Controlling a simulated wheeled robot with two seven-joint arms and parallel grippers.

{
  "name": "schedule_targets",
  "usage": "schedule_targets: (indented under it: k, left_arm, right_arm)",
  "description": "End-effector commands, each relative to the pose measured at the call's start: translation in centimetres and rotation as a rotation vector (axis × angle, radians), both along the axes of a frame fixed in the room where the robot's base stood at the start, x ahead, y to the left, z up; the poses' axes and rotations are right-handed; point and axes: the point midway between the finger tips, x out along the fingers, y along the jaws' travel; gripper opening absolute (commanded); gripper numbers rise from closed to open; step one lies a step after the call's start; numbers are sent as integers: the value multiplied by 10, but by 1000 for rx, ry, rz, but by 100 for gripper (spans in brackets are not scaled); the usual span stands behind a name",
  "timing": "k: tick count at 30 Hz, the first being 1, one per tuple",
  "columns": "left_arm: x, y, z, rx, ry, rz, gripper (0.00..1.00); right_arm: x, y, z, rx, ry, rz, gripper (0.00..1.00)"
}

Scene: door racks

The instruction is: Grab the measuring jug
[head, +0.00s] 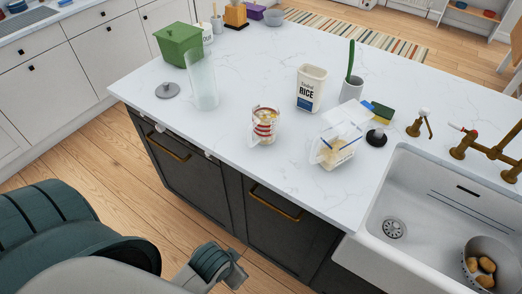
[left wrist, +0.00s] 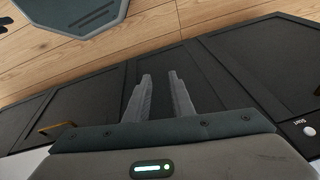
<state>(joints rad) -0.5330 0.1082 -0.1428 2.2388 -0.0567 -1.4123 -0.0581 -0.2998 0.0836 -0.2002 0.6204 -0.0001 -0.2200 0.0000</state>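The measuring jug (head: 264,127) is a clear, handled cup with red markings, standing upright near the front edge of the white island top (head: 215,125). My left gripper (head: 238,272) is low in front of the island's dark cabinet, below the worktop and well apart from the jug. In the left wrist view its two fingers (left wrist: 159,75) are spread with nothing between them, in front of dark cabinet panels. The jug is not in the left wrist view. My right gripper is not in view.
A clear container (head: 335,145) with pale food stands right of the jug, a rice canister (head: 311,88) behind it. A tall clear cylinder (head: 203,80), a grey lid (head: 167,90) and a green box (head: 179,43) are left. The sink (head: 400,200) lies right.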

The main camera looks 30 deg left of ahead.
Motion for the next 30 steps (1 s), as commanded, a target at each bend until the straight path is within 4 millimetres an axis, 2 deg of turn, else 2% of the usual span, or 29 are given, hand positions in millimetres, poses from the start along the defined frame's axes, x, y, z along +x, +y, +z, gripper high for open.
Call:
schedule_targets:
  k: [1,4,11,17,23,30]
  left_arm:
    - [2,2,16,23,-12,-20,22]
    - [8,9,37,105,-26,-83,22]
    - [25,24,55,304,-32,-234,22]
    - [48,37,65,532,-8,-408,22]
    - [88,45,86,893,83,-677,22]
    - [142,32,136,1384,309,-1009,22]
  right_arm:
    - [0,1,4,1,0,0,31]
    - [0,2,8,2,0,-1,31]
    - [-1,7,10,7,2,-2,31]
    - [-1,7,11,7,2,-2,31]
    - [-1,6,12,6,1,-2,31]
    - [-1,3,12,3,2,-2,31]
